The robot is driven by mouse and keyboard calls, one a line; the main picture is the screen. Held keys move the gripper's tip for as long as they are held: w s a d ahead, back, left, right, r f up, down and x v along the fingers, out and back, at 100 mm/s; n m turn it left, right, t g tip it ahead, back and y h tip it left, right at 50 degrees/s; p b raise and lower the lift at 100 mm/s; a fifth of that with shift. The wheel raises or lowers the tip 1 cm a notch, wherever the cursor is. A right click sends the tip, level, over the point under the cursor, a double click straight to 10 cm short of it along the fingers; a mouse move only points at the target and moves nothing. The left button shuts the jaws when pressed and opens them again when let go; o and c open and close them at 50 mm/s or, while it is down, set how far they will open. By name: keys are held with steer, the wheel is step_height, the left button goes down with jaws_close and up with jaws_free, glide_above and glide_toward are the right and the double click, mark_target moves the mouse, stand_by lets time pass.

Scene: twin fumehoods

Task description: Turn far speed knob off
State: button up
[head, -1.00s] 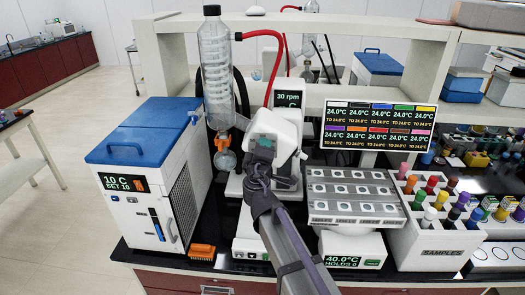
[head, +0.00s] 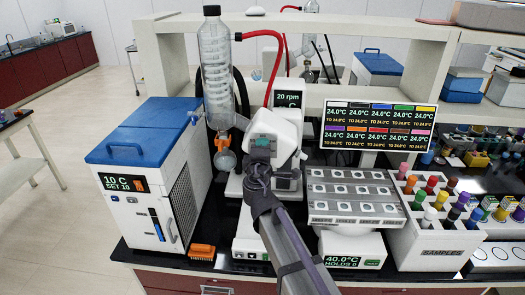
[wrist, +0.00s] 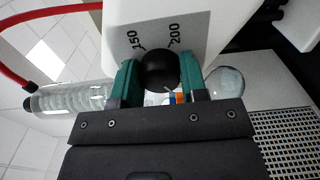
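The black round speed knob (wrist: 161,68) is in the upper middle of the wrist view, on a grey dial panel (wrist: 150,32) with the marks 150 and 200. My gripper (wrist: 160,80) has one green finger on each side of the knob, both against it. In the head view my gripper (head: 262,148) is at the white rotary evaporator, and my arm hides the knob there. The evaporator's display (head: 288,100) reads 20 rpm.
A clear coiled condenser (head: 216,70) with a red hose stands left of my gripper. A round flask (head: 225,160) hangs below it. A blue-topped chiller (head: 140,135) is at left. A vial block (head: 353,195) and a temperature screen (head: 378,127) are at right.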

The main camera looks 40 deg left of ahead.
steer(key=o, duration=0.4)
steer(key=shift+o, duration=0.2)
steer(key=v, duration=1)
steer(key=shift+s+d, duration=0.25)
steer(key=shift+s, duration=0.1)
steer(key=w+d+f+m+g+h+b, duration=0.25)
steer(key=d+f+m+h, duration=0.2)
steer(key=d+f, duration=0.4)
steer(key=w+d+f+m+g+h+b, duration=0.1)
steer(key=d+f+m+g+h, duration=0.4)
steer(key=d, duration=0.7)
steer(key=w+d+f+m+g+h+b, duration=0.25)
steer(key=d+f+m, duration=0.4)
steer(key=d, duration=0.35)
steer(key=s+d+f+m+g+b, duration=0.1)
steer(key=d+f+m, duration=0.3)
steer(key=d, duration=0.9)
steer(key=s+d+f+m+g+y+b, duration=0.1)
steer(key=s+d+f+m+g+b, duration=0.1)
steer(key=d, duration=1.1)
step_height(320, 180, down, 2)
steer(key=m+g+b, duration=0.1)
steer(key=m+b, duration=0.1)
steer(key=m, duration=0.1)
steer(key=shift+g+y, duration=0.3)
steer(key=shift+g, duration=0.1)
